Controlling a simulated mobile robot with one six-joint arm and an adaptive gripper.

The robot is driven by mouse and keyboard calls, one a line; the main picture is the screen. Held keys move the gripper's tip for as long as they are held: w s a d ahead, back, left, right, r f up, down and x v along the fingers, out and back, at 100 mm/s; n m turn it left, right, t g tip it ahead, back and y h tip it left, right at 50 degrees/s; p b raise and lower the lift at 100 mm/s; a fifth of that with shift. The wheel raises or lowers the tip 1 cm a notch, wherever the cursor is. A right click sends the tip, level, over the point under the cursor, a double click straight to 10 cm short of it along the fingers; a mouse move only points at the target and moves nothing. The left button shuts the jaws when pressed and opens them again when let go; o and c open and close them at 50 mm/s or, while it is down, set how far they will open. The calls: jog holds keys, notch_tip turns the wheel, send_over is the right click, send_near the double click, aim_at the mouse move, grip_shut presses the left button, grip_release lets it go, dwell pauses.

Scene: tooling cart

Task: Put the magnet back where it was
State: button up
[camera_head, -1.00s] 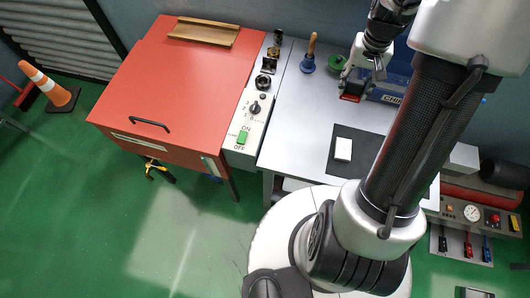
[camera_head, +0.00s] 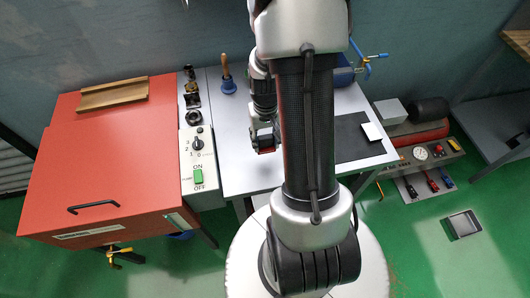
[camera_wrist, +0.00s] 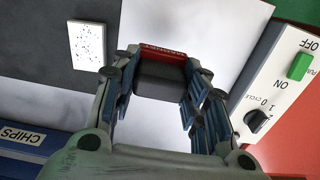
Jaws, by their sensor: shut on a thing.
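The magnet (camera_wrist: 160,78) is a dark block with a red labelled edge. It is held between the two fingers of my gripper (camera_wrist: 161,84) in the wrist view. In the head view my gripper (camera_head: 265,138) hangs over the grey tabletop (camera_head: 232,140), left of the dark mat, with the magnet's red part (camera_head: 266,150) at its lower end. My arm hides part of the bench. I cannot tell the exact height of the magnet above the table.
A white block lies on the dark mat (camera_head: 348,140); its speckled top (camera_wrist: 88,46) shows in the wrist view. A blue CHIPS bin (camera_wrist: 20,150) stands behind. A control panel (camera_head: 198,160), red cabinet (camera_head: 100,150) and wooden-handled blue bell-shaped tool (camera_head: 228,78) are left.

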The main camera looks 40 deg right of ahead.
jog(key=shift+f+b, duration=0.7)
jog(key=shift+f, duration=2.5)
jog(key=shift+f, duration=0.2)
jog(key=o, duration=1.3)
jog(key=shift+r, duration=0.1)
